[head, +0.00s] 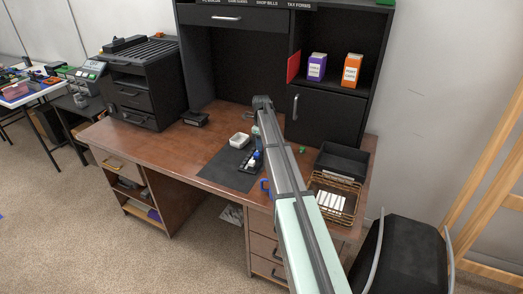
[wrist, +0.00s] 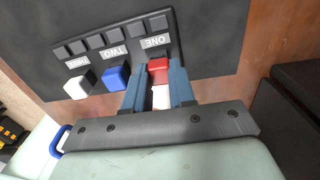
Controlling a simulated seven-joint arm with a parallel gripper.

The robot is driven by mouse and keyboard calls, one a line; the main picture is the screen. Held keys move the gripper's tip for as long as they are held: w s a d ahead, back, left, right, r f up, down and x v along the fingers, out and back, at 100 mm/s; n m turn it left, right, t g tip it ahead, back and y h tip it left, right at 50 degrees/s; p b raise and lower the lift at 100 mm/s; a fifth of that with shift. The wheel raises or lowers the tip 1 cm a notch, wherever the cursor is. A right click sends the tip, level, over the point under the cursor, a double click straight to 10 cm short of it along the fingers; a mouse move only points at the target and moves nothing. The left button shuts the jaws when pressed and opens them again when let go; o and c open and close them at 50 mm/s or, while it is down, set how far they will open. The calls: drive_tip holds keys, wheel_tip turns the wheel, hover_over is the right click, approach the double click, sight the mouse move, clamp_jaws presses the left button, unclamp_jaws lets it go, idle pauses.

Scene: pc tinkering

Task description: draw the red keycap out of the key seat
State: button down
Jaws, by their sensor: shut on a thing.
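In the wrist view, the red keycap (wrist: 157,68) is between the two blue fingers of my gripper (wrist: 157,78), which are shut on it. It is at the key seat by the label ONE on the dark key block (wrist: 112,43). Whether its base is still inside the seat cannot be told. A pale patch shows between the fingers below the red cap. The blue keycap (wrist: 116,77) and the white keycap (wrist: 77,87) are beside it, by TWO and THREE. In the head view my arm hides the gripper and the red keycap.
The key block lies on a dark mat (head: 219,171) on the brown desk (head: 160,147). A white dish (head: 240,140) stands behind it. A black tray (head: 342,164) and a wire basket (head: 350,190) are at the right.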

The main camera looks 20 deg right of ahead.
drive_tip(key=shift+r, duration=0.4)
drive_tip(key=shift+r, duration=1.4)
